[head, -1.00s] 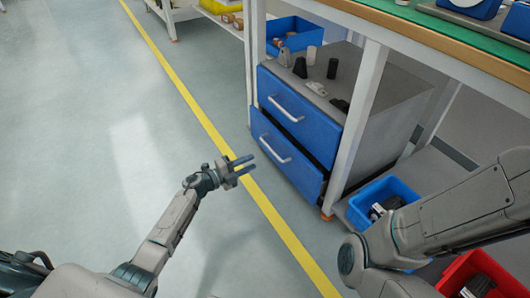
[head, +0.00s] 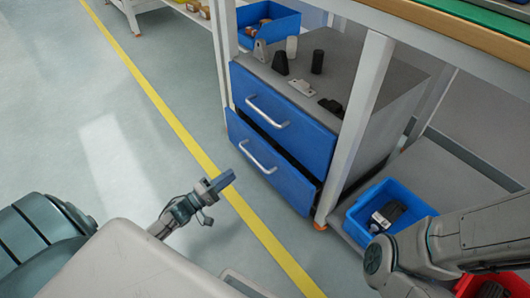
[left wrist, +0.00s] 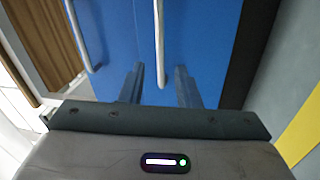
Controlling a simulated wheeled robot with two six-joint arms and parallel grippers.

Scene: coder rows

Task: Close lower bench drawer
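The lower bench drawer (head: 268,165) has a blue front and a silver bar handle (head: 258,157). It stands a little out from the cabinet, with a dark gap above its front. The upper blue drawer (head: 283,118) looks shut. My left gripper (head: 228,180) is in front of the lower drawer, apart from it. In the left wrist view its two fingers (left wrist: 160,88) are spread and empty, pointing at the lower drawer front (left wrist: 195,35). The lower handle (left wrist: 159,40) lines up between them. My right arm is at the right; its gripper is out of view.
A white bench leg (head: 355,125) stands right beside the drawers. Blue bins sit behind the cabinet (head: 270,27) and on the low shelf (head: 372,222). Small parts lie on the cabinet top (head: 345,50). Grey floor (head: 100,100) with a yellow line is clear in front.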

